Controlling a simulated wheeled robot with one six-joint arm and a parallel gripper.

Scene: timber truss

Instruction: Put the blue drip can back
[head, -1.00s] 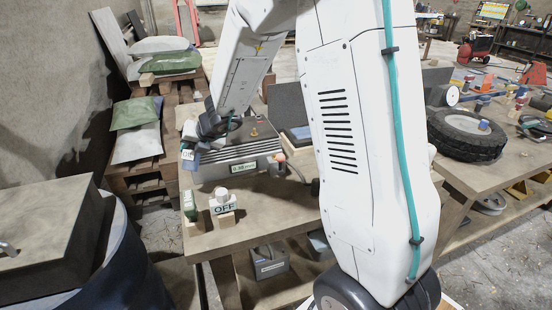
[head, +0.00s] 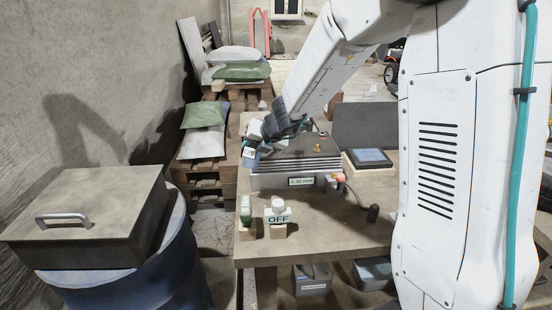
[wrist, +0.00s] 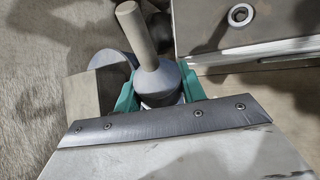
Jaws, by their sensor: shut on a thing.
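The blue drip can (wrist: 158,83) is between the teal fingers of my gripper (wrist: 158,94) in the wrist view. It shows a grey-blue conical top with a tan spout pointing up the picture. In the head view a dark blue body with a white label, seemingly the can (head: 250,156), is at my gripper (head: 258,140), just left of the grey machine (head: 292,178). My gripper is shut on it. The can's underside is hidden, so I cannot tell whether it touches anything.
A lidded box (head: 85,215) sits on a blue drum (head: 150,285) at the left.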

